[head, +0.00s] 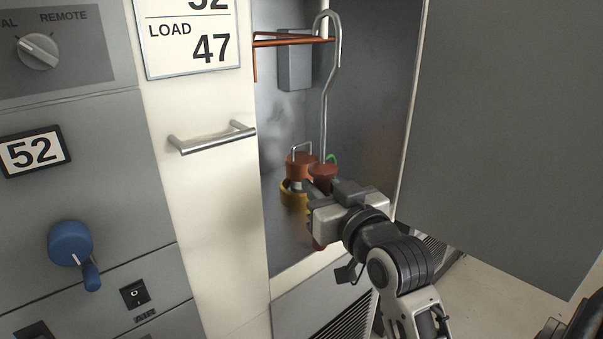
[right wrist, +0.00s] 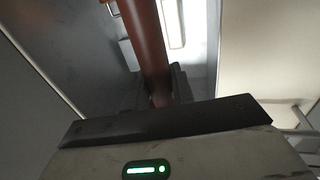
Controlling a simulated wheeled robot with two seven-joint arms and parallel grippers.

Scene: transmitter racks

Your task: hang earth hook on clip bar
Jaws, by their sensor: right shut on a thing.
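The earth hook (head: 324,115) is a silver rod with a curved hook at its top and a red-brown handle at its lower end. My right gripper (head: 318,190) is shut on the handle, low in the open cabinet. The red-brown handle (right wrist: 148,45) also runs up from the jaws in the right wrist view. The copper clip bar (head: 290,41) is high in the cabinet. In the head view the hook's curve overlaps the bar's right end; I cannot tell whether they touch. The fingertips are partly hidden. My left gripper is out of view.
A red-brown and yellow part with a metal loop (head: 298,170) stands beside the handle. A grey box (head: 295,65) is behind the bar. The open grey door (head: 510,130) bounds the right side. A cream panel with a bar handle (head: 212,138) is at left.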

